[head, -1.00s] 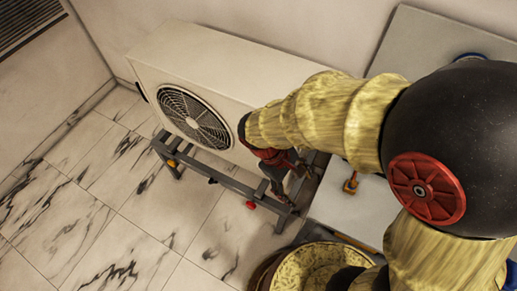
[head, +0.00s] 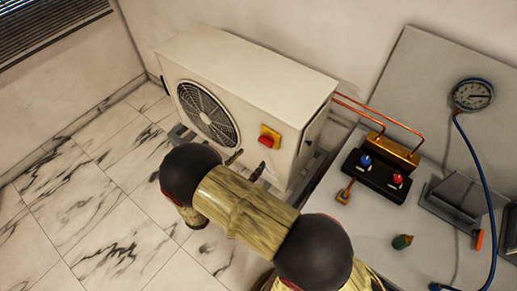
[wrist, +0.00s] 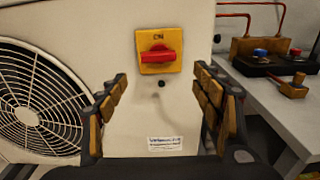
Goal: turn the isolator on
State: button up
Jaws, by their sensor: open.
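The isolator (head: 268,138) is a red handle on a yellow square plate, on the front of the white outdoor unit, right of its fan. In the wrist view the isolator's red handle (wrist: 158,58) lies horizontally, with "ON" marked above it on the plate. My gripper (head: 246,164) is open and empty, in front of the unit and slightly below the isolator. In the wrist view my gripper (wrist: 161,76) has its fingers spread either side of and below the plate, apart from it. Nothing hides the handle.
The white unit (head: 245,75) stands on a grey frame by the wall. Right of it is a grey bench (head: 385,225) with a black manifold block (head: 375,178) with blue and red knobs. Copper pipes (head: 370,115) run from the unit. A pressure gauge (head: 472,95) hangs behind.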

aim_at(264, 143)
jog(key=x, duration=0.5)
jog(key=r+x, duration=0.1)
jog(key=x, duration=0.2)
jog(key=shift+r, duration=0.1)
jog(key=shift+c, duration=1.1)
jog(key=c, duration=0.9)
